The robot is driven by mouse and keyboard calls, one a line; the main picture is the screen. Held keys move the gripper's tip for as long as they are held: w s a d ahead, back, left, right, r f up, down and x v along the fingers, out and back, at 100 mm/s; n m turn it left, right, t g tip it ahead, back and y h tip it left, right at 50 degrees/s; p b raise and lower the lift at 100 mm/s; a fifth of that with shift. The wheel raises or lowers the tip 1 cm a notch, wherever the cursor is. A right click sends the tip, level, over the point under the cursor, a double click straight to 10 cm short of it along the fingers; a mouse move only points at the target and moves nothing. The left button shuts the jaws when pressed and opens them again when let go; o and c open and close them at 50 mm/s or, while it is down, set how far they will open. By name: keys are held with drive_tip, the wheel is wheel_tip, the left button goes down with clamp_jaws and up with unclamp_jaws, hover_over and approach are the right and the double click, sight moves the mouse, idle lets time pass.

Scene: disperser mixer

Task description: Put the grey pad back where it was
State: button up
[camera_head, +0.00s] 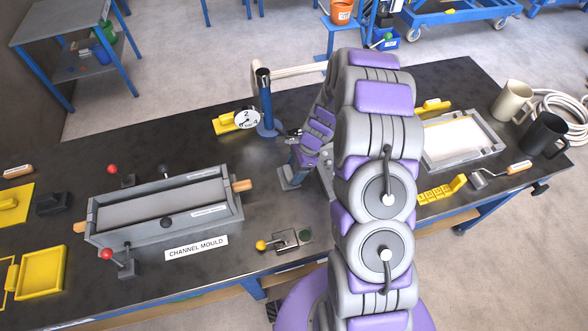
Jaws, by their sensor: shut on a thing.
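My gripper (294,172) is at the end of my purple and grey arm, low over the middle of the dark table, to the right of the channel mould. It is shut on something. A small grey piece (287,183) shows at its lower end. This looks like the grey pad, but its outline merges with the grey fingers and part is hidden. I cannot tell whether it touches the table.
The channel mould (165,228) with red-knobbed clamps stands left. A blue post (266,100) with a dial gauge (247,119) stands behind my gripper. A yellow-knobbed device (285,240) is in front. A tray (460,137) and two mugs (512,100) (543,135) are right.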

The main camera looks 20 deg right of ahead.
drive_tip(key=shift+a, duration=0.35)
drive_tip(key=o, duration=0.6)
drive_tip(key=shift+a, duration=0.45)
drive_tip(key=shift+o, duration=1.4)
drive_tip(key=shift+a, duration=0.5)
drive_tip(key=shift+o, duration=0.6)
drive_tip(key=shift+d, duration=0.95)
drive_tip(key=shift+d+r, duration=0.2)
drive_tip(key=shift+r, duration=0.05)
drive_tip(key=a+p+v, duration=0.1)
drive_tip(key=p+v, duration=0.2)
drive_tip(key=v, duration=0.8)
drive_tip(key=s+a+r+n+g+h, duration=0.1)
drive_tip(key=s+a+r+n, duration=0.25)
drive_tip(key=s+r, duration=0.3)
drive_tip(key=s+a+r+n+h, duration=0.1)
drive_tip(key=s+a+r+n, duration=0.3)
drive_tip(key=r, duration=0.3)
drive_tip(key=s+r+n+h, duration=0.1)
drive_tip(key=s+r+n, duration=0.1)
drive_tip(key=s, duration=0.6)
drive_tip(key=s+d+r+n, duration=0.1)
drive_tip(key=s+r+n, duration=0.2)
drive_tip(key=s+n, duration=0.2)
drive_tip(key=s+r+n+h, duration=0.1)
drive_tip(key=s+r+n, duration=0.1)
drive_tip(key=s, duration=0.8)
drive_tip(key=shift+s+d+r+n+g+h, duration=0.15)
drive_tip(key=shift+s+r+n+g+h, duration=0.2)
drive_tip(key=shift+n, duration=0.4)
